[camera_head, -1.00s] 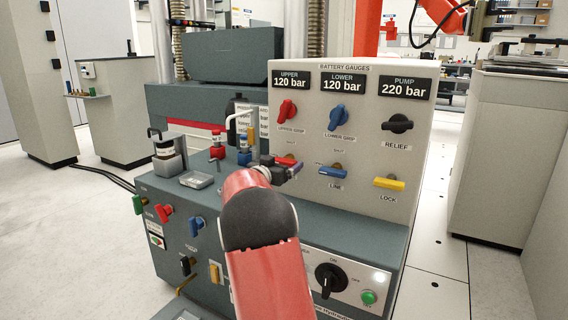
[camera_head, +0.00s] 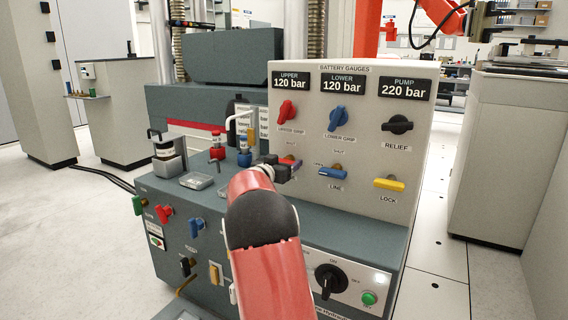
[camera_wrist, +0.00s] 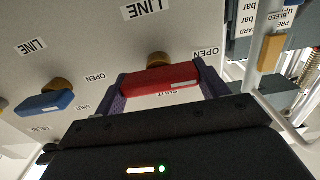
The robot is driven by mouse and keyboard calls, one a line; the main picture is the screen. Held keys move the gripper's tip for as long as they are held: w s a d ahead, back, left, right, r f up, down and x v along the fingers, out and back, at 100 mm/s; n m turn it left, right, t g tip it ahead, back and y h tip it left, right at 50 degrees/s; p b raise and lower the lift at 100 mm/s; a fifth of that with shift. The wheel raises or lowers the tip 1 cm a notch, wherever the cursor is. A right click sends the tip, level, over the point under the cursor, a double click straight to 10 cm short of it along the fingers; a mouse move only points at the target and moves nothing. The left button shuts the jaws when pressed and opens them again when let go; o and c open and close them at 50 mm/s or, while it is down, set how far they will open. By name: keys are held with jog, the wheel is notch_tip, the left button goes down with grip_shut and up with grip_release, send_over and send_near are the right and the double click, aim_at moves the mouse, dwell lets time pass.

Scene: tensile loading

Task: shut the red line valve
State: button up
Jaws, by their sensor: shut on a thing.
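The red line valve handle (camera_wrist: 160,79) lies between the two purple fingers of my gripper (camera_wrist: 163,86) in the wrist view, one finger at each end. My gripper is shut on it. The handle lies roughly crosswise, tilted slightly, with its brass-coloured stem (camera_wrist: 158,58) behind it. A LINE label is above, OPEN is to the right and SHUT is partly hidden below it. In the head view my gripper (camera_head: 287,169) is at the panel below the red upper grip valve (camera_head: 287,110), and covers most of the handle.
The blue line valve (camera_head: 333,173) is close on the right; it also shows in the wrist view (camera_wrist: 45,104). A yellow lock valve (camera_head: 389,184) is farther right. A bent white pipe (camera_head: 236,120) and a small metal tray (camera_head: 196,181) stand to the left.

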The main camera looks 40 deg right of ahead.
jog(key=m, duration=0.6)
jog(key=m+b, duration=0.1)
jog(key=m, duration=0.1)
jog(key=shift+s+f+m+b, duration=0.15)
jog(key=shift+m+b, duration=0.15)
jog(key=shift+m, duration=0.1)
jog(key=m+b, duration=0.2)
jog(key=m, duration=0.2)
jog(key=shift+f, duration=0.15)
jog(key=m+b, duration=0.2)
jog(key=m, duration=0.2)
jog(key=shift+d+m, duration=0.1)
jog(key=shift+m, duration=0.2)
jog(key=o, duration=1)
